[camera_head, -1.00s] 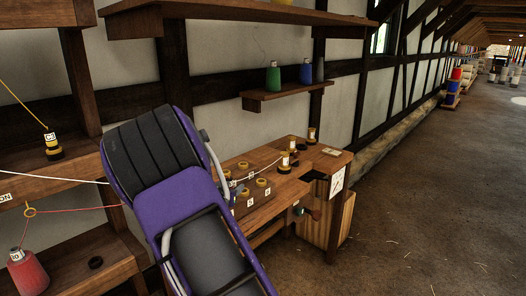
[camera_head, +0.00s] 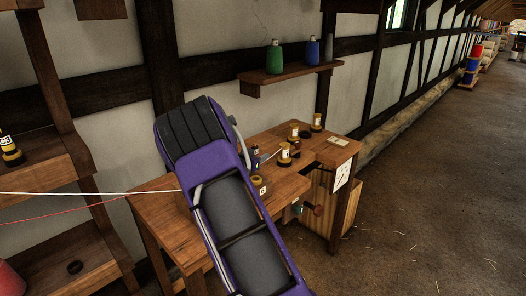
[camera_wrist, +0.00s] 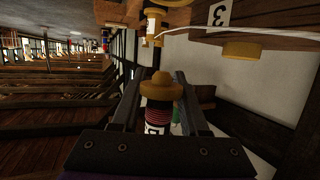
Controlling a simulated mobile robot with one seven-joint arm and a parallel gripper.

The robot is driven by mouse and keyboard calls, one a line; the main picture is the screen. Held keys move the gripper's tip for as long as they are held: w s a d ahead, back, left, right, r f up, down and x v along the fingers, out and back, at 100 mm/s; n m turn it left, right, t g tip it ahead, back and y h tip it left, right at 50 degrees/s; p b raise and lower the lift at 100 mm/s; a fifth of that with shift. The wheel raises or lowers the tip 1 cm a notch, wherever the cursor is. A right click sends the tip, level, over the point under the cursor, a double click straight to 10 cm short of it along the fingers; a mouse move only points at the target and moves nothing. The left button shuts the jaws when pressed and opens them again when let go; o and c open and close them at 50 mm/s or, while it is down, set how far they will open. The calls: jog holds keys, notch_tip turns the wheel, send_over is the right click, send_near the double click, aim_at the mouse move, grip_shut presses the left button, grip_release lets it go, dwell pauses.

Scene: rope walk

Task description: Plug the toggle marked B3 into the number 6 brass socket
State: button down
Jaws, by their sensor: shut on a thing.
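In the wrist view my gripper (camera_wrist: 157,82) is shut on a toggle (camera_wrist: 160,112) with a brass end, red winding and a white label, only partly readable. On the bench (camera_head: 290,183) a brass socket (camera_head: 257,181) shows just right of my arm, with a small white tag (camera_head: 262,190) that may read 6. Other sockets are hidden behind the arm. In the wrist view a brass socket (camera_wrist: 243,50) by a plate marked 3 (camera_wrist: 219,14) lies ahead, to the right, apart from the toggle.
Labelled toggles (camera_head: 284,154) stand on the bench. Another toggle (camera_wrist: 153,27) with a white cord (camera_wrist: 255,31) is ahead in the wrist view. White and red cords (camera_head: 90,194) cross at left.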

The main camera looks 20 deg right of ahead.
jog(key=shift+w+d+f, duration=0.1)
jog(key=shift+w+d, duration=0.05)
jog(key=shift+f, duration=1.6)
jog(key=shift+f+b, duration=0.5)
jog(key=shift+f, duration=0.65)
jog(key=shift+f+b, duration=0.45)
jog(key=shift+f, duration=0.2)
jog(key=c, duration=0.7)
grip_release()
jog(key=shift+r, duration=0.1)
jog(key=shift+p+v, duration=0.95)
jog(key=shift+v, duration=4.6)
